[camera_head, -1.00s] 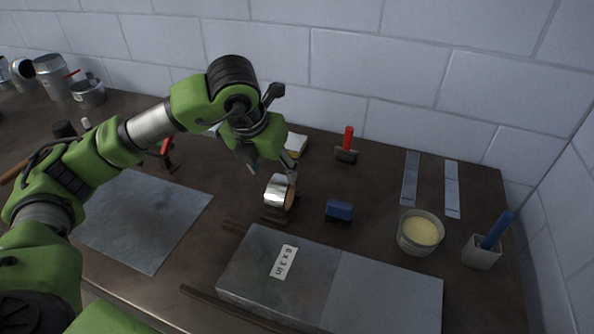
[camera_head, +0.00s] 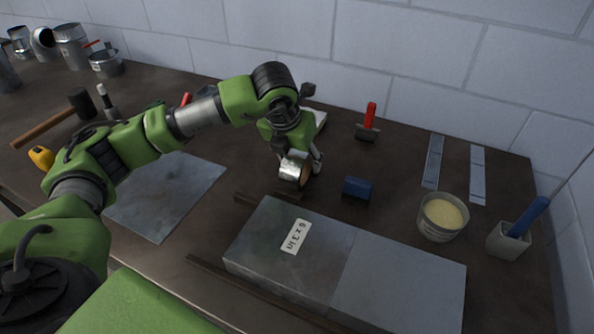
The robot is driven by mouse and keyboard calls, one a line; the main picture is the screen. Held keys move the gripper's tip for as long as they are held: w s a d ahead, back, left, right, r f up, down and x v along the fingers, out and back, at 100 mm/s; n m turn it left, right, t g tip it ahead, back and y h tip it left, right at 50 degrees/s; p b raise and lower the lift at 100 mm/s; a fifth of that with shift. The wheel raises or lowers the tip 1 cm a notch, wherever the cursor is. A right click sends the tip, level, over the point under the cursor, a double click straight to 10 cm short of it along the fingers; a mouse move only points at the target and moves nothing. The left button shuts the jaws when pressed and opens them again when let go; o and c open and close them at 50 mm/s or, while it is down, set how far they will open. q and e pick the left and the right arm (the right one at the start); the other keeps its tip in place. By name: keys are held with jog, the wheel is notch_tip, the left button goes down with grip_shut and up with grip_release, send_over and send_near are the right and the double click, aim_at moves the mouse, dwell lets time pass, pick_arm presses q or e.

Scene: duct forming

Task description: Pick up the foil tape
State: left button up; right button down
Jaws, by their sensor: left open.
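The foil tape (camera_head: 293,168) is a shiny silver roll with a tan inner core. It stands on the dark bench near the middle of the view, behind the metal block. My left gripper (camera_head: 299,165) is open and lowered over the roll, with one finger at its right side and the other partly hidden behind the roll. I cannot tell whether the fingers touch it. My right gripper is not in view.
A metal block labelled "6 x 3 in" (camera_head: 350,260) lies in front, a blue block (camera_head: 357,189) right of the tape. A tub of yellowish paste (camera_head: 441,217) and a cup (camera_head: 508,242) stand at right. A sheet (camera_head: 165,195) lies left; a red-handled tool (camera_head: 368,122) is behind.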

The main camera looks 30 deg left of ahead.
pick_arm(q)
jog(key=x, duration=0.2)
jog(key=shift+w+f+b, duration=0.15)
jog(key=shift+f+b, duration=0.15)
jog(key=shift+b, duration=0.1)
jog(key=shift+r, duration=0.1)
jog(key=c, duration=1.3)
jog(key=shift+c, duration=0.2)
jog(key=shift+r, duration=0.15)
jog(key=shift+r, duration=0.25)
jog(key=p+v, duration=0.2)
jog(key=v, duration=0.1)
jog(key=shift+w+a+r, duration=0.2)
jog(key=shift+w+r, duration=0.05)
jog(key=shift+r, duration=0.15)
jog(key=s+r+p, duration=0.1)
jog(key=s+r, duration=0.1)
jog(key=s+a+r+p, duration=0.1)
jog(key=s+r, duration=0.1)
jog(key=r, duration=0.1)
jog(key=shift+a, duration=0.15)
jog(key=s+a+r+b, duration=0.1)
jog(key=s+a+r, duration=0.1)
jog(key=s, duration=0.6)
jog(key=shift+s+a+r, duration=0.3)
jog(key=shift+s+r, duration=0.1)
jog(key=shift+r, duration=0.45)
